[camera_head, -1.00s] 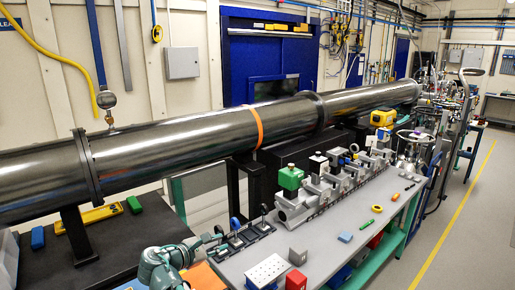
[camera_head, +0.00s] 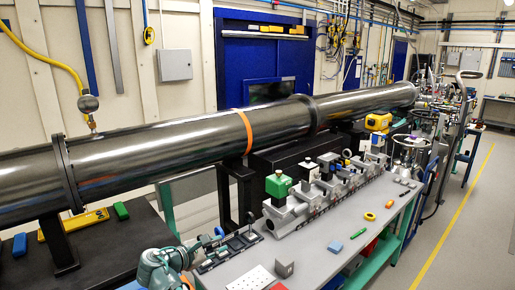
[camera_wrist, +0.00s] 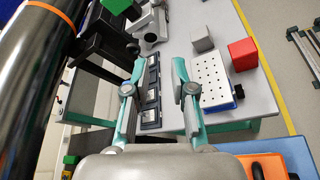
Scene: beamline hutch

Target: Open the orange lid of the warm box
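An orange panel (camera_wrist: 274,163) with a dark part on it shows at the lower right of the wrist view. It looks like the warm box lid, cut off by the frame edge; I cannot tell whether it is shut. My gripper (camera_wrist: 158,75) is open and empty, its two teal fingers spread over the bench side. The orange panel is to the right of and behind the fingers, apart from them. In the head view, teal and grey parts of my arm show at the bottom, and the box is mostly hidden or out of frame there.
A white perforated block (camera_wrist: 211,83), a red block (camera_wrist: 243,54) and a grey block (camera_wrist: 202,38) stand on the bench right of the fingers. A row of dark mounts (camera_wrist: 151,92) lies beneath them. The long steel pipe (camera_head: 180,145) runs along the left.

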